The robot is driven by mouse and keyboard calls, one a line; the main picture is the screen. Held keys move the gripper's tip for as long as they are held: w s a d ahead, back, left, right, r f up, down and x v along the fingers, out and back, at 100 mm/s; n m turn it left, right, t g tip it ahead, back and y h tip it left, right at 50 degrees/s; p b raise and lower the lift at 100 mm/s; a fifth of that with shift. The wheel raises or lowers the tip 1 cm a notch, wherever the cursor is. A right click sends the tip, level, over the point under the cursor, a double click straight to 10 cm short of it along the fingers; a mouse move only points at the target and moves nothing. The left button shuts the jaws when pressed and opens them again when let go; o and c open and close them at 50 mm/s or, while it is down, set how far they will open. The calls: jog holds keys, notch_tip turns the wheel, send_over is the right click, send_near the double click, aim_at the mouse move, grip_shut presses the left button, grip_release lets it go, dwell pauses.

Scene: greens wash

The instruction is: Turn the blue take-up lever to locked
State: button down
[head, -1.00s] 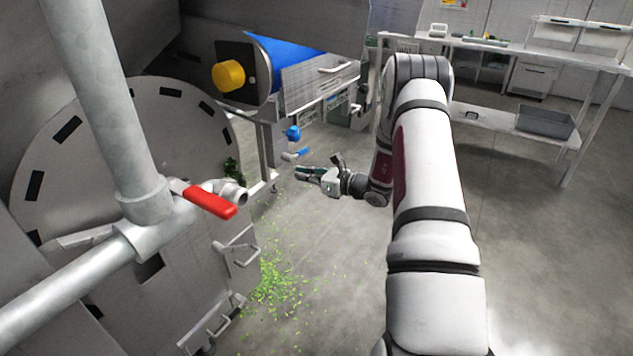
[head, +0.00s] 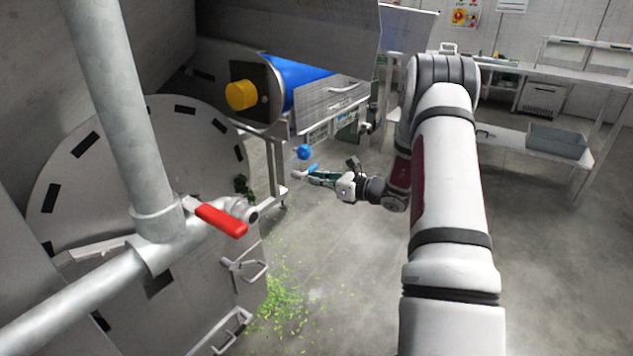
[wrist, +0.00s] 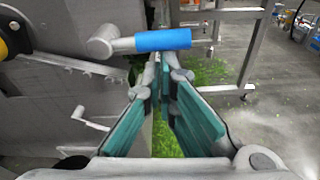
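The blue take-up lever (head: 312,168) shows small in the head view, below a round blue knob (head: 304,151). In the wrist view the lever (wrist: 163,39) is a blue sleeve on a grey arm, pointing right from a rounded grey pivot at its left. My gripper (head: 312,179) is right beside the lever in the head view. In the wrist view its teal-padded fingers (wrist: 167,68) point at the lever with a narrow gap between the tips and nothing held. The tips appear just below the blue sleeve; I cannot tell whether they touch it.
A red-handled valve (head: 221,219) on grey pipes stands at the near left, before a large round metal panel. A yellow knob (head: 240,95) sits by a blue roller (head: 296,78). Green scraps (head: 283,300) litter the floor.

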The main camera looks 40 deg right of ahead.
jog(key=shift+w+d+r, duration=0.1)
jog(key=shift+d+r, duration=0.05)
jog(key=shift+r, duration=0.1)
notch_tip(320, 180, down, 5)
jog(key=b, duration=0.4)
jog(key=p+v, duration=0.3)
jog(key=v, duration=0.6)
jog(key=shift+s+r, duration=0.25)
jog(key=shift+r, duration=0.1)
